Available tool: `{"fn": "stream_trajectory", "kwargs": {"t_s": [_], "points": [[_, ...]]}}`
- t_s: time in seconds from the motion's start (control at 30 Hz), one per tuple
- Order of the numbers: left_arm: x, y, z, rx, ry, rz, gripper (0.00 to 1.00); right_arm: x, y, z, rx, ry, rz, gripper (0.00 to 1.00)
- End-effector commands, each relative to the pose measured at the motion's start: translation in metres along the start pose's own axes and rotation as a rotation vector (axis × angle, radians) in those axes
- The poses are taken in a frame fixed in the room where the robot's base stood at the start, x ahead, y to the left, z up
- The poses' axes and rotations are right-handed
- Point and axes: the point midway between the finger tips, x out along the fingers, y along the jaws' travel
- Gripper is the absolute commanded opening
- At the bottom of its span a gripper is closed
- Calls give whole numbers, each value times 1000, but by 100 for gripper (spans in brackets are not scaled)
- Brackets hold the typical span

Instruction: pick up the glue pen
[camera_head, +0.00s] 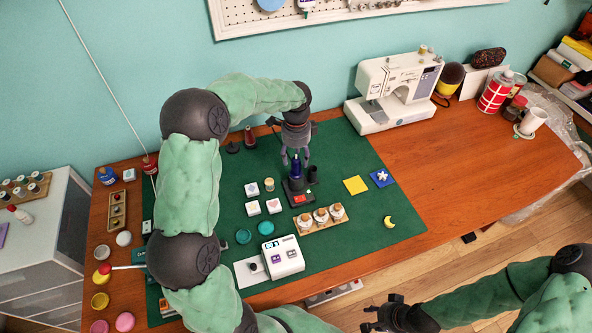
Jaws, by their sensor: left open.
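The glue pen (296,168) looks like a dark blue, upright pen standing in a black holder (297,188) with a red front, near the middle of the green mat. My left gripper (295,158) points down from above, its fingers open at the pen's upper end. I cannot tell whether the fingers touch the pen. My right gripper (366,318) is low in the picture, off the table's front edge, with its fingers apart and empty.
A short black cup (312,174) stands close right of the holder. A wooden rack with several round-topped items (320,219) sits in front. A white sewing machine (393,90) stands at the back right.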

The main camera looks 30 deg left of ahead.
Motion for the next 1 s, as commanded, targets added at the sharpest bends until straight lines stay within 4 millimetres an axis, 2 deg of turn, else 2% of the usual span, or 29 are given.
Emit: {"fn": "stream_trajectory", "kwargs": {"t_s": [0.03, 0.27, 0.53, 0.83, 1.0], "points": [[8, 0, 0, 0, -1, 3, 58, 3, 1, 0, 0, 0, 0, 40], [22, -1, 0, -1, 0, 1, 58, 8, 3, -1, 0, 1, 0, 40], [59, -4, 0, 0, 0, 2, 58, 23, 8, -1, 0, 1, 0, 40], [64, -5, 0, -1, 0, 0, 58, 23, 8, -1, -1, 1, 0, 40], [64, -5, 0, 0, 0, 0, 10, 23, 8, -1, -1, 1, 0, 40]]}}
